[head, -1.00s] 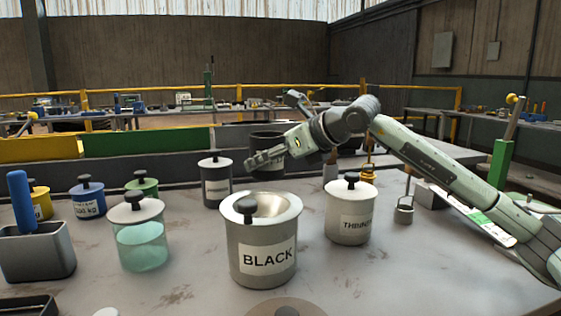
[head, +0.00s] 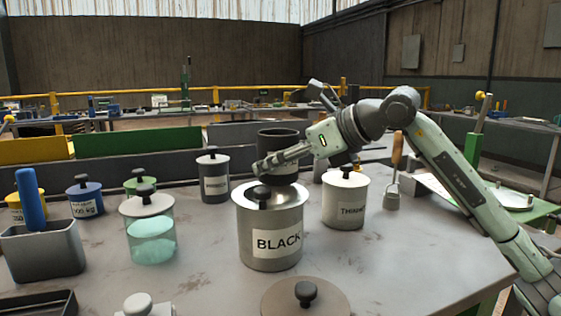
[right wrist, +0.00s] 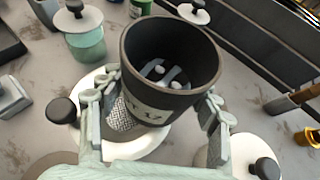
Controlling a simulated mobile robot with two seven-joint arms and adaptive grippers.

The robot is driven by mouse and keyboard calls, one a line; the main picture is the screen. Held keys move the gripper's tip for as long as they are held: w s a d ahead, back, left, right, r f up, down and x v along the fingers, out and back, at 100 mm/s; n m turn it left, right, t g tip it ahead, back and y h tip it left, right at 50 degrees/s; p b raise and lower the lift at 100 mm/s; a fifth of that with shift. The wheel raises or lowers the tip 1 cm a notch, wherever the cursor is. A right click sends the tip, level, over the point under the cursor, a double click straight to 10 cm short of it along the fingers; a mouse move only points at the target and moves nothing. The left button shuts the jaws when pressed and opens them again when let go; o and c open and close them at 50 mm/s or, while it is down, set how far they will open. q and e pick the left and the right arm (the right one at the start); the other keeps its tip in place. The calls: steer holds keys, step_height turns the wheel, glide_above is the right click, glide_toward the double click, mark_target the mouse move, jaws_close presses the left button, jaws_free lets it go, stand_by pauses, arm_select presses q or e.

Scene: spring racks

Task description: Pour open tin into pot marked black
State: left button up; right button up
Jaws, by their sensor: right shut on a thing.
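My right gripper (head: 282,160) is shut on a dark open tin (head: 279,140), held upright just above and behind the pot's rim. In the right wrist view the tin (right wrist: 170,65) sits between both fingers, mouth towards the camera. Several small greyish pieces show inside, and its label is only partly readable. My left gripper is not in view.
A white pot labelled as thinner (head: 345,205) stands close right. A glass jar (head: 151,235) with teal contents stands left, a dark lidded tin (head: 213,180) behind left. A loose round lid (head: 305,300) lies in front. A grey bin (head: 42,252) is far left.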

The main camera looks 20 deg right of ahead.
steer(key=shift+s+r, duration=0.1)
steer(key=shift+w+d+r+n+t+h+b, duration=0.3)
steer(key=shift+w+d+n+t+h+b, duration=0.15)
steer(key=shift+n+t+b, duration=0.3)
steer(key=shift+r+n, duration=0.2)
steer(key=shift+n, duration=0.05)
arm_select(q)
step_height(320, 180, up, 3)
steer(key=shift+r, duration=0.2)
arm_select(e)
steer(key=shift+w+d+t+b, duration=0.1)
steer(key=shift+d+t+b, duration=0.05)
steer(key=shift+t+b, duration=0.3)
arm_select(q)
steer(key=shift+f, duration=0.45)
arm_select(e)
steer(key=shift+r+n, duration=0.2)
steer(key=shift+n, duration=0.1)
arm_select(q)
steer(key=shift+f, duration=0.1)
